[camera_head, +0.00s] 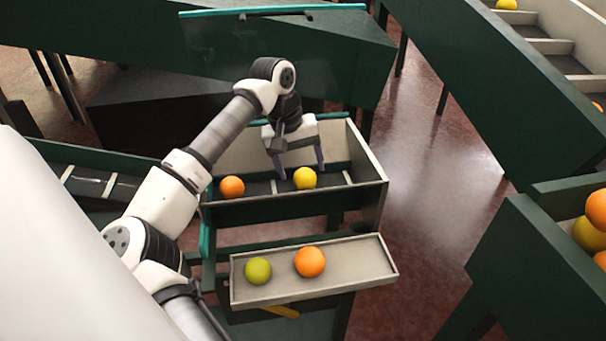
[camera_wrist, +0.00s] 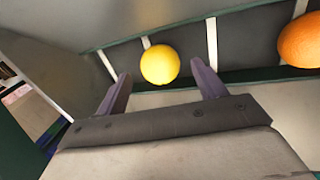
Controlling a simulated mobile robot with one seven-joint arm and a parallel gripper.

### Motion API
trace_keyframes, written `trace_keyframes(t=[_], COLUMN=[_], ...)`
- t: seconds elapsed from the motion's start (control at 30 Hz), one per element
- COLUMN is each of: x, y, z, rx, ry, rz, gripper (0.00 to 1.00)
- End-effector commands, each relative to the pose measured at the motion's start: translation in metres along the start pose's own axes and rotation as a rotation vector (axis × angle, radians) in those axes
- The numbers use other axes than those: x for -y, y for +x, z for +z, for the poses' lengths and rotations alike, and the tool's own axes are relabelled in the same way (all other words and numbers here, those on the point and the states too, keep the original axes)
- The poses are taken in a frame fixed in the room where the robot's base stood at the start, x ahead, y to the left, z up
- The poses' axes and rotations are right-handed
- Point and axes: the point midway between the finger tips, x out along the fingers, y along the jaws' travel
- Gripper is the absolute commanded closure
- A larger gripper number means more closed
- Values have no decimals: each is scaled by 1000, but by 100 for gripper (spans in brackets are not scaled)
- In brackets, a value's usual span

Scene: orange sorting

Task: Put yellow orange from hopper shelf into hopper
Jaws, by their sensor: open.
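A yellow orange (camera_head: 305,178) lies in the hopper (camera_head: 375,200), on its dark floor between light slats. It also shows in the wrist view (camera_wrist: 160,64), ahead of the fingertips and between them. My gripper (camera_head: 300,172) is open over the hopper, its two fingers pointing down near the yellow orange. In the wrist view my gripper (camera_wrist: 160,82) has its fingers wide apart with nothing held. The hopper shelf (camera_head: 345,262) in front of the hopper holds a yellow-green orange (camera_head: 258,270) and an orange-coloured one (camera_head: 310,262).
Another orange-coloured fruit (camera_head: 232,187) lies in the hopper, left of the yellow one; it also shows in the wrist view (camera_wrist: 300,42). A green bin (camera_head: 530,250) with several fruits stands at right. A glass panel (camera_head: 270,50) stands behind the hopper. Red floor lies open at right.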

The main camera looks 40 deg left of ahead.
Motion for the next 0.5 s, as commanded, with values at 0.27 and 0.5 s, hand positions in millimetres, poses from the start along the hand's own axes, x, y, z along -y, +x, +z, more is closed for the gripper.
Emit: trace_keyframes(t=[0.27,0.5], x=[0,0], y=[-60,-87], z=[-1,-1], rx=[-3,-1], ry=[0,0], rz=[-1,0], gripper=[30,30])
